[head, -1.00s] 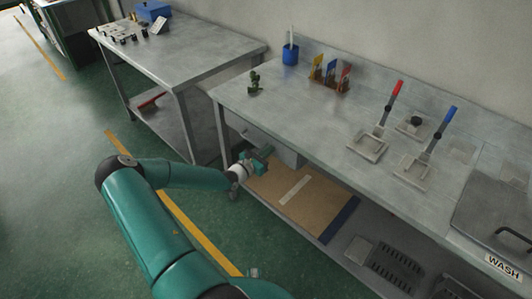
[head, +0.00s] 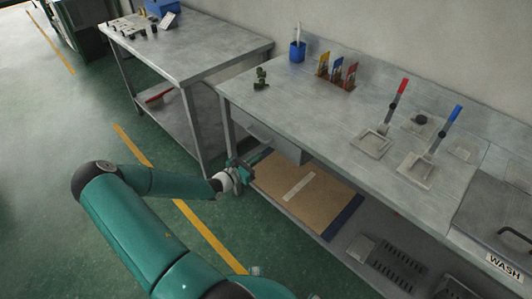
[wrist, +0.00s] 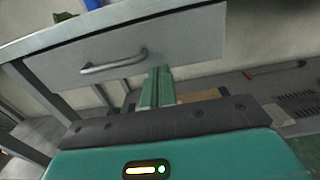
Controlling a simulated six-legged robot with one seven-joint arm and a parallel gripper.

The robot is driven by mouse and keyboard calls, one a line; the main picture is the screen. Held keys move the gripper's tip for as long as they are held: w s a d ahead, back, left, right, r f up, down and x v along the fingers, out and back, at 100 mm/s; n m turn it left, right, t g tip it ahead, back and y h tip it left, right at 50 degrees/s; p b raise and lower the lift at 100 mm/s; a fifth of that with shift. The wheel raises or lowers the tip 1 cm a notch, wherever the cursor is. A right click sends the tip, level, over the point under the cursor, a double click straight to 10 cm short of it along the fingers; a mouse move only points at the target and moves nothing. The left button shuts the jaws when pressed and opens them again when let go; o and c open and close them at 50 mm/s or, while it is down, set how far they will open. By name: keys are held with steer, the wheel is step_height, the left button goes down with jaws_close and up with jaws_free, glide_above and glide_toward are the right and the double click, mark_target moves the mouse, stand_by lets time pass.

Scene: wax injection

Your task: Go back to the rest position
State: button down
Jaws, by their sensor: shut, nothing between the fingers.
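My gripper (head: 254,157) is at the lower front left of the workbench (head: 308,112), just in front of the grey drawer (head: 272,142) under the top. In the wrist view its two green fingers (wrist: 157,82) are together with nothing between them. They point toward the drawer front and are below and to the right of its bar handle (wrist: 113,63). The fingers appear clear of the handle. Whether they touch the drawer front cannot be told.
The bench's lower shelf holds a brown board (head: 308,194) and dark grates (head: 386,262). A second table (head: 190,52) stands at the left. The green floor (head: 75,120) at left is open.

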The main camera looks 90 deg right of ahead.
steer(key=v, duration=0.5)
steer(key=shift+w, duration=0.1)
steer(key=w+a+r+m+t+y, duration=0.45)
steer(key=w+a+r, duration=0.45)
steer(key=w+a, duration=0.35)
steer(key=w+a+r+m+t+y, duration=0.4)
steer(key=w+a+r+m, duration=0.3)
steer(key=w+a, duration=0.6)
steer(key=s+a+r+t+y, duration=0.1)
steer(key=a+r+t, duration=0.2)
steer(key=a+r, duration=0.3)
steer(key=s+a+r+n+t+y, duration=0.1)
steer(key=a+r, duration=0.5)
steer(key=a, duration=0.7)
steer(key=s+a+r+t+y, duration=0.1)
steer(key=a+r+t+y, duration=0.2)
steer(key=a, duration=0.7)
step_height(320, 180, up, 3)
steer(key=shift+r+n+t, duration=0.2)
steer(key=shift+n+t, duration=0.15)
steer(key=shift+t, duration=0.6)
